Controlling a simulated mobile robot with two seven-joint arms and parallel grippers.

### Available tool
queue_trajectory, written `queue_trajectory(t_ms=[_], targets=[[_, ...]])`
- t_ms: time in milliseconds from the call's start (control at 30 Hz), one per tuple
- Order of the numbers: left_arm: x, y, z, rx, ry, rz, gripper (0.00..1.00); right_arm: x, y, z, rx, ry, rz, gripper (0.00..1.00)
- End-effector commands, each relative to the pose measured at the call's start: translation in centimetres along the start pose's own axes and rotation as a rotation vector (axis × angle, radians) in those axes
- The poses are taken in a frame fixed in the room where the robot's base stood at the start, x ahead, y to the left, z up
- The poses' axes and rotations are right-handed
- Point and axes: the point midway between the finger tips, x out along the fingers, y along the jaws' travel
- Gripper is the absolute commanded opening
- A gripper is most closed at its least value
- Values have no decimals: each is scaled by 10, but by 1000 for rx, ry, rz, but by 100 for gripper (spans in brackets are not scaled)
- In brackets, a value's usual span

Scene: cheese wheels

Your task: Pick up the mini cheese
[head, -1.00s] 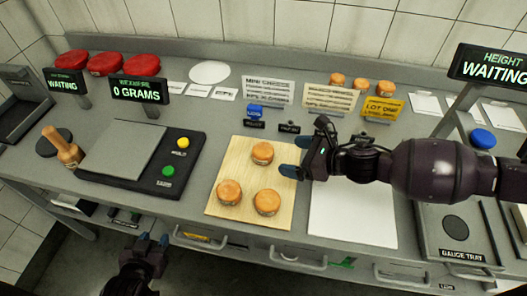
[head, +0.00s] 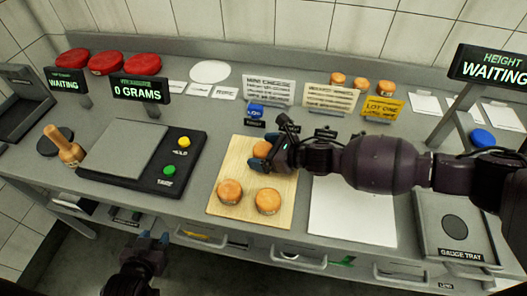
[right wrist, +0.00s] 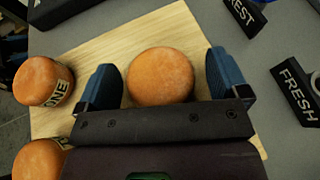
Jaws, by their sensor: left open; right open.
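Three small orange mini cheeses sit on the wooden board (head: 222,209). The rear mini cheese (head: 262,149) is partly hidden by my right gripper (head: 266,156) in the head view. In the right wrist view that cheese (right wrist: 161,75) lies between the two open blue fingers of my right gripper (right wrist: 162,80), with a gap on each side. The front left cheese (head: 230,191) and front right cheese (head: 267,201) stand apart from the gripper. My left gripper (head: 152,240) is open and empty, low in front of the counter.
A scale (head: 123,150) reading 0 grams stands left of the board. A white sheet (head: 350,215) lies to its right. Several small signs, including a yellow one (head: 382,107), and three more small cheeses (head: 361,83) are behind. A gauge tray (head: 455,230) is at right.

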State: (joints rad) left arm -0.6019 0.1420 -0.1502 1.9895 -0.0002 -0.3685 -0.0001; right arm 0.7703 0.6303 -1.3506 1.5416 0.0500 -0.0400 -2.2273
Motion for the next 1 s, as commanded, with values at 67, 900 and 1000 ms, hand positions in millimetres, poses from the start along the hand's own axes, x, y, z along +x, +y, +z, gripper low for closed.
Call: queue_trajectory(t_ms=[67, 900, 1000], targets=[[0, 0, 0, 0, 0, 0, 43, 1, 0, 0, -1, 0, 0, 93], [0, 0, -1, 0, 0, 0, 43, 0, 0, 4, -2, -1, 1, 38], [-1, 0, -1, 0, 1, 0, 43, -4, 0, 13, -5, -3, 2, 38]])
